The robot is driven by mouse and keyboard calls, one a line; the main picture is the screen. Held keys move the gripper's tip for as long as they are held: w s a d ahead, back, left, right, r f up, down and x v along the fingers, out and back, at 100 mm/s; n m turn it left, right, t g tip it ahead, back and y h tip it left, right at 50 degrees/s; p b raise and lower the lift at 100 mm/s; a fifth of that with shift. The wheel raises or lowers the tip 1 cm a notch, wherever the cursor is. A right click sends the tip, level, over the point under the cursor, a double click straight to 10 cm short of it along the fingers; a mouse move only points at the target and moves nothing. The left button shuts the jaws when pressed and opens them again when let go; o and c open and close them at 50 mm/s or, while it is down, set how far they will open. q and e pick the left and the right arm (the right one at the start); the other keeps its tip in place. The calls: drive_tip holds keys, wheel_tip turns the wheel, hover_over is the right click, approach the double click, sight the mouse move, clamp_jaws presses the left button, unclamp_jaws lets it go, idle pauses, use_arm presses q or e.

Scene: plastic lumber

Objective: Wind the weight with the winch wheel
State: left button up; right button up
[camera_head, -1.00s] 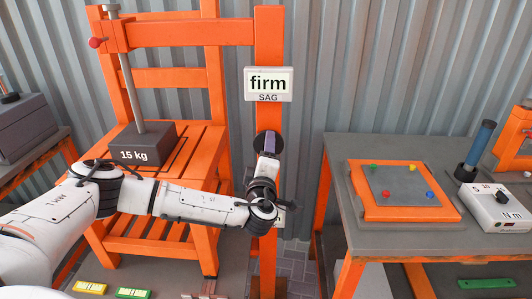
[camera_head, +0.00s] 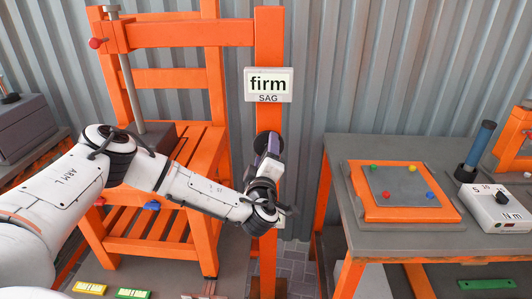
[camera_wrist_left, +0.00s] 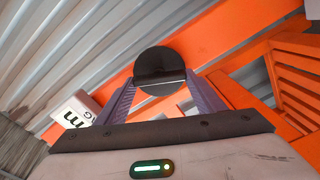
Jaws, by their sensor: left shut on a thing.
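The winch wheel (camera_head: 264,139) is a dark round disc on the orange upright post (camera_head: 267,60). My left gripper (camera_head: 269,149) reaches it from the front. In the left wrist view, the gripper's purple fingers (camera_wrist_left: 160,88) lie on either side of the wheel (camera_wrist_left: 160,66), shut on it. The dark weight (camera_head: 166,135) is on the orange slatted seat by a grey upright rod (camera_head: 128,75). My left arm hides much of it and its label. My right gripper is out of view.
A "firm SAG" sign (camera_head: 268,85) is on the post above the wheel. A grey table (camera_head: 370,243) at the right holds an orange-framed panel (camera_head: 402,213) and a white meter box (camera_head: 492,207). Yellow (camera_head: 90,287) and green (camera_head: 133,293) blocks lie low at the left.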

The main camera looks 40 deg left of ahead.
use_arm(q)
drive_tip(key=o, duration=1.1)
drive_tip(key=shift+c, duration=0.2)
drive_tip(key=v, duration=1)
drive_tip(key=shift+s, duration=0.1)
